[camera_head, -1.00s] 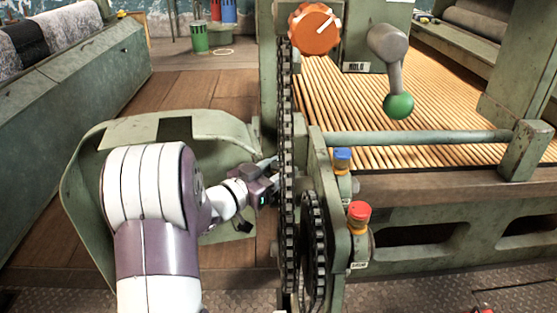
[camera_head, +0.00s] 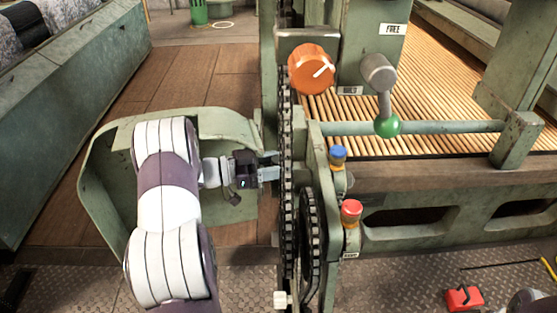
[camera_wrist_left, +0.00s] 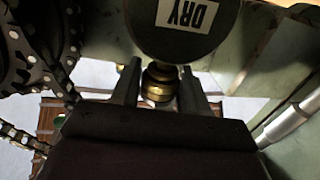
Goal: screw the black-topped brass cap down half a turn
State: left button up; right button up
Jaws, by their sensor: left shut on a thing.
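My left gripper (camera_head: 268,172) reaches in beside the chain at the left of the green frame. In the left wrist view its two fingers (camera_wrist_left: 160,88) stand on either side of a brass cap (camera_wrist_left: 158,84) and are shut on it. The cap shows as stacked brass rings under a dark round body with an upside-down "DRY" label (camera_wrist_left: 187,14). I cannot make out its black top. In the head view the cap is hidden behind the frame and chain. My right gripper is not in view.
A chain (camera_head: 286,185) runs upright close to my left gripper. Blue-topped (camera_head: 338,153) and red-topped (camera_head: 351,208) brass fittings stand on the frame's right side. Above are an orange knob (camera_head: 311,67) and a green-balled lever (camera_head: 387,125). A red object (camera_head: 464,299) lies on the floor plate.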

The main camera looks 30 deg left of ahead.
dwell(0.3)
pick_arm(q)
jog(key=o, duration=0.9)
jog(key=shift+o, duration=0.2)
jog(key=shift+s+a, duration=0.2)
jog(key=shift+a, duration=0.1)
jog(key=p+v, duration=0.3)
jog(key=v, duration=0.9)
jog(key=shift+w, duration=0.1)
